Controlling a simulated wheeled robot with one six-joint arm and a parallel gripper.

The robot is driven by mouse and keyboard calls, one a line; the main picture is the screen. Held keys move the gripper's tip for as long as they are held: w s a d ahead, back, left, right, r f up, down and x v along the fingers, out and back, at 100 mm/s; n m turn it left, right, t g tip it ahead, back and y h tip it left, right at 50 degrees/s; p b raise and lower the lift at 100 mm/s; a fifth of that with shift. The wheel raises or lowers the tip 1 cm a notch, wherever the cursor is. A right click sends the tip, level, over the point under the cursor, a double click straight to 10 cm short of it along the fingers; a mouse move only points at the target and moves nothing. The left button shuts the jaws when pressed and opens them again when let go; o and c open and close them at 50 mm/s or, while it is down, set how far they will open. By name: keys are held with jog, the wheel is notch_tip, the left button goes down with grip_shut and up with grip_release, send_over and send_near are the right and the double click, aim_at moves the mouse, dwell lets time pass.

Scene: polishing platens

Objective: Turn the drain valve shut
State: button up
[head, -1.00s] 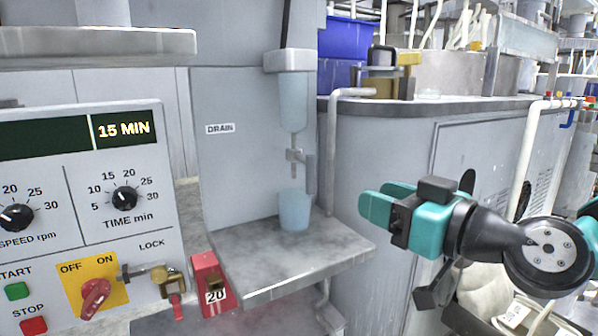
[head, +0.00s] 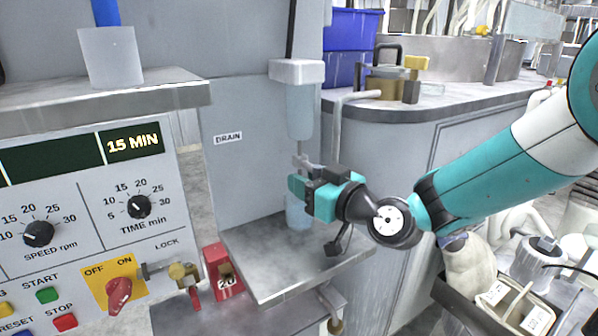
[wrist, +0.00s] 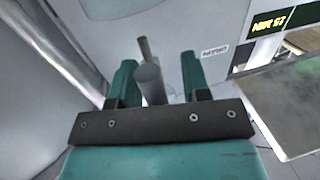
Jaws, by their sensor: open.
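The drain valve (head: 303,161) is a small grey metal fitting under the clear drain cylinder (head: 300,110), beside the DRAIN label (head: 228,138). My gripper largely covers it in the head view. In the wrist view the valve (wrist: 149,80) stands between my two green fingers, with space on both sides. My gripper (head: 295,185) is open and holds nothing; it also shows in the wrist view (wrist: 158,75). A pale blue cup (head: 299,217) stands below on the grey shelf (head: 262,262), partly hidden by my gripper.
The control panel (head: 80,215) with knobs and a red OFF/ON switch (head: 119,293) is at the left. A red lockout box (head: 222,270) marked 20 sits beside the shelf. A bent pipe (head: 338,125) runs close behind my gripper. A white cup (head: 110,57) stands on the upper ledge.

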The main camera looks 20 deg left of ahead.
jog(key=shift+d, duration=0.1)
jog(key=shift+w, duration=0.1)
grip_shut()
jog(key=shift+m, duration=0.3)
jog(key=shift+s+a+r+m+t+p, duration=0.2)
jog(key=shift+r+m+t+p, duration=0.8)
jog(key=shift+m, duration=2.25)
jog(key=shift+s+a+m+t+p, duration=0.25)
jog(key=shift+m+t+p, duration=0.3)
jog(key=shift+m+p, duration=1.9)
jog(key=shift+s+a+r+m+t+p, duration=0.2)
jog(key=shift+r+m+t+p, duration=0.45)
jog(key=shift+m, duration=3.45)
jog(key=shift+d+f, duration=0.1)
jog(key=shift+f, duration=0.1)
